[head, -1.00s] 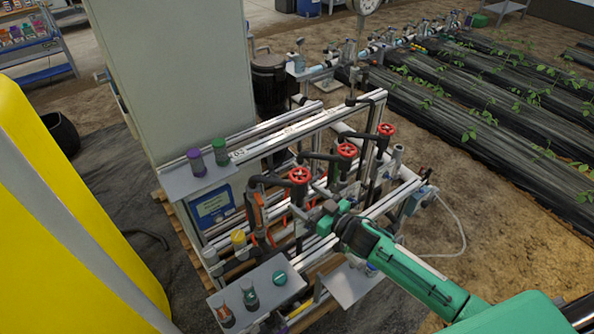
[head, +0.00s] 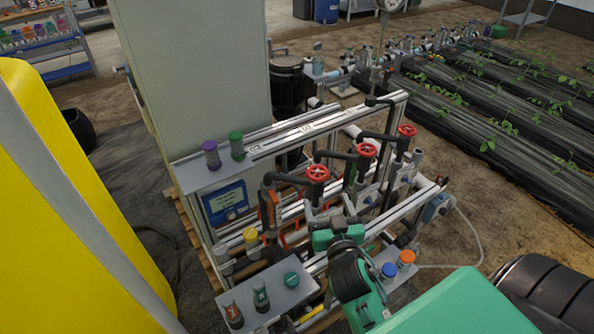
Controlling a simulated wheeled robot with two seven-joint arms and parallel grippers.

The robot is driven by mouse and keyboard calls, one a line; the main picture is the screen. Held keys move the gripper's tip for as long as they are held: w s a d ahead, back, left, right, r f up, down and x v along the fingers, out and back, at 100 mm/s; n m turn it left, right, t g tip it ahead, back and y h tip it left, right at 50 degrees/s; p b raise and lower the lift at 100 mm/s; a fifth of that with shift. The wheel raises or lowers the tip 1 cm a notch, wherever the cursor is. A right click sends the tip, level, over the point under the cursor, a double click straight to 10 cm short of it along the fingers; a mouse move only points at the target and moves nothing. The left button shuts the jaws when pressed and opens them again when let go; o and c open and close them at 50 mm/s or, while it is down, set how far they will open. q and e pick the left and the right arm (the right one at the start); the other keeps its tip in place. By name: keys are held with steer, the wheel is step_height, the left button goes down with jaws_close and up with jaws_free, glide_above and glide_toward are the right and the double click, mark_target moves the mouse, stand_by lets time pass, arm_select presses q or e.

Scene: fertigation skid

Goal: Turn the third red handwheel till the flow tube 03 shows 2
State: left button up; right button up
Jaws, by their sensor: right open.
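Three red handwheels stand in a row on dark pipes of the skid: the near one (head: 318,173), the middle one (head: 366,150) and the far one (head: 407,130). I cannot tell for certain which is the third. A label like "03" shows on the upper rail, nearest the near wheel. I cannot make out flow tube 03 or its reading. My right gripper (head: 328,214) is open and empty, below and in front of the near handwheel, apart from it. My green right arm hides part of the lower frame. My left gripper is out of view.
A grey shelf (head: 262,301) with capped bottles is at the front. Purple and green capped bottles stand on an upper shelf (head: 199,184). Blue and orange caps (head: 406,257) sit right of my wrist. A tall grey cabinet (head: 195,70) stands behind; a yellow body (head: 60,190) fills the left.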

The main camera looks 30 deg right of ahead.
mark_target(315, 165)
steer(key=p+x, duration=0.2)
steer(key=x, duration=1)
steer(key=shift+d+p, duration=0.2)
steer(key=shift+p, duration=0.2)
steer(key=shift+x, duration=0.85)
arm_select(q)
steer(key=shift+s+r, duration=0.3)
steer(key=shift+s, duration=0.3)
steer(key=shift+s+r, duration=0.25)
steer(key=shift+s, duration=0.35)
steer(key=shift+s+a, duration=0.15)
